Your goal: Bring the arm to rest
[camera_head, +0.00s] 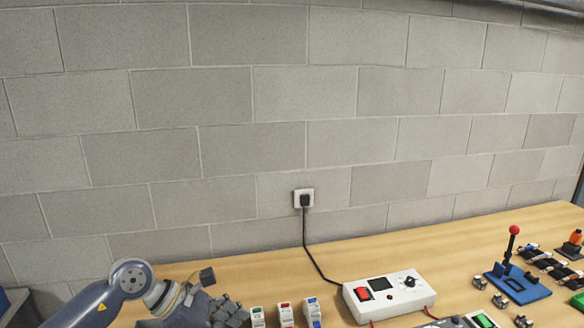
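My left arm comes in from the lower left. Its dark grey gripper (208,298) is low in the picture, over the left part of the wooden table (240,276). A small dark pad sticks up at its far side, and grey finger parts bunch at its right. The lower part of the gripper is cut off by the bottom edge, so I cannot tell whether it is open or shut. Nothing held shows. My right arm and gripper are not in view.
Right of the gripper stand several small white switch modules (285,314). Beyond them is a white power box (388,295), its black cord running to a wall socket (304,198). A blue press with a red-knobbed lever (515,283) stands right. A grey block wall (250,110) rises behind.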

